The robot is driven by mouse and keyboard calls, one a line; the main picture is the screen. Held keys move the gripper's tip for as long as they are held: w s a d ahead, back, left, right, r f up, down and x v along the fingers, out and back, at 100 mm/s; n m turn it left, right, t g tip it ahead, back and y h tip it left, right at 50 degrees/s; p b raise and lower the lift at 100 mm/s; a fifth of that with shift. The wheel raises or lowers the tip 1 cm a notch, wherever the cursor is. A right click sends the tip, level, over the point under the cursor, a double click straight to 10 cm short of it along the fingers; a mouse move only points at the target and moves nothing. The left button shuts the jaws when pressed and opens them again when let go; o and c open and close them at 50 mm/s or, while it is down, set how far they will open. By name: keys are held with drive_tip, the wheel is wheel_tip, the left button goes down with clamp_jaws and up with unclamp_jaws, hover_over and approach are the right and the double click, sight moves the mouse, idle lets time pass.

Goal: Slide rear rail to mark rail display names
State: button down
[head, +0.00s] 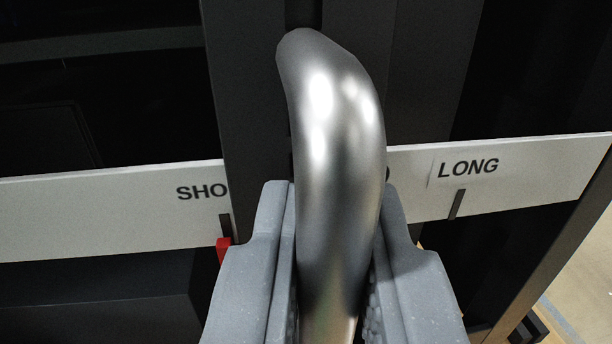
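My gripper (335,290) has its two grey fingers on either side of a shiny metal handle (340,120), close against it and seemingly gripping it. The curved handle stands in front of a dark upright rail (245,90). Behind the rail runs a white label strip (90,215). On its left part the letters "SHO" (201,192) show, cut off by the rail. On its right part the word "LONG" (468,168) shows in full, with a dark mark line (456,204) under it. Another dark mark (224,226) shows below "SHO", at the rail's left edge.
A small red piece (223,247) sits beside the left finger, below the strip. Dark rack panels fill the left side. A rack edge (560,255) slants at the lower right, with pale floor (590,275) beyond it.

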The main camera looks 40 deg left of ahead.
drive_tip(key=shift+w+d, duration=0.1)
drive_tip(key=shift+w, duration=0.05)
drive_tip(key=shift+w+d+p, duration=0.9)
drive_tip(key=shift+w+p, duration=0.15)
drive_tip(key=shift+w, duration=0.1)
drive_tip(key=shift+w+d+p, duration=0.85)
drive_tip(key=shift+w+p, duration=0.25)
drive_tip(key=shift+w, duration=0.05)
drive_tip(key=shift+w+d+p, duration=0.9)
drive_tip(key=shift+w+p, duration=0.15)
drive_tip(key=shift+w, duration=0.1)
drive_tip(key=shift+w+d+r+p, duration=0.1)
drive_tip(key=shift+w+d+p, duration=0.25)
drive_tip(key=shift+w+p, duration=0.1)
idle(0.6)
drive_tip(key=c, duration=1.5)
unclamp_jaws()
drive_tip(key=shift+s, duration=0.1)
drive_tip(key=shift+b+v, duration=1.1)
drive_tip(key=shift+v, duration=5.75)
